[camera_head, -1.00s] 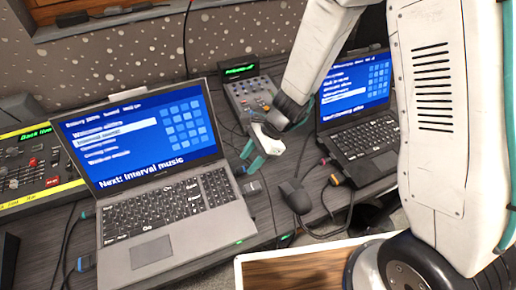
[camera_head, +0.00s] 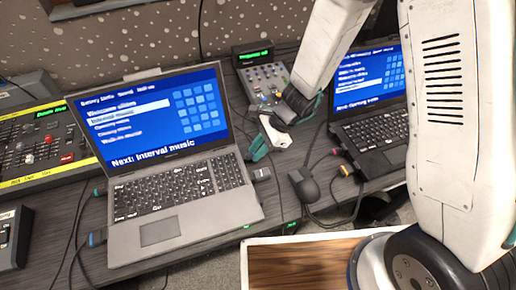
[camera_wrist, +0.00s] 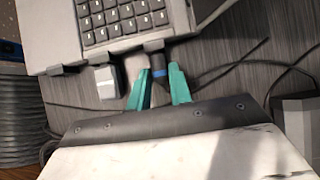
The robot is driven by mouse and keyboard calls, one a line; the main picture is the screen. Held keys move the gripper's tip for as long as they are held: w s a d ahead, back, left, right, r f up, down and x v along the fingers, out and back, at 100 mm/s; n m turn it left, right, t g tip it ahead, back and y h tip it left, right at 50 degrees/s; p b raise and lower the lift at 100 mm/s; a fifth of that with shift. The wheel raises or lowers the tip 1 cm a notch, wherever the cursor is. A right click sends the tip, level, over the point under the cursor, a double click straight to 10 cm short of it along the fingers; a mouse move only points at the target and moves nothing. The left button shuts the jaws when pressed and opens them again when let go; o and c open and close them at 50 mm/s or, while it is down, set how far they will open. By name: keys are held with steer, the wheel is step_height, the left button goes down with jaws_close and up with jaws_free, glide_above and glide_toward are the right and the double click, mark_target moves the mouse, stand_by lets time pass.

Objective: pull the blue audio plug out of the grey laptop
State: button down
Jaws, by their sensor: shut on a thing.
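The grey laptop (camera_head: 140,232) stands open at the left of the head view, its screen lit blue. In the wrist view its keyboard corner and side edge (camera_wrist: 100,50) show at the upper left. The blue audio plug (camera_wrist: 159,73), a dark plug with a blue band, is at that side edge. My gripper (camera_wrist: 160,78) has its teal fingers shut on this plug, one on each side. The plug meets the laptop's edge, but how deep it sits is hidden. In the head view my gripper (camera_head: 258,150) is beside the laptop's right edge, and the plug is hidden.
A light grey plug (camera_wrist: 106,82) sits close beside the fingers at the same edge. A black laptop (camera_head: 370,135), a mouse (camera_head: 303,185) and a small mixer (camera_head: 264,82) stand nearby. Loose cables cross the desk.

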steer(key=shift+w+d, duration=0.2)
steer(key=shift+d, duration=0.55)
steer(key=shift+w+d, duration=0.25)
steer(key=shift+d, duration=0.45)
steer(key=shift+w+d, duration=0.2)
steer(key=shift+d, duration=0.55)
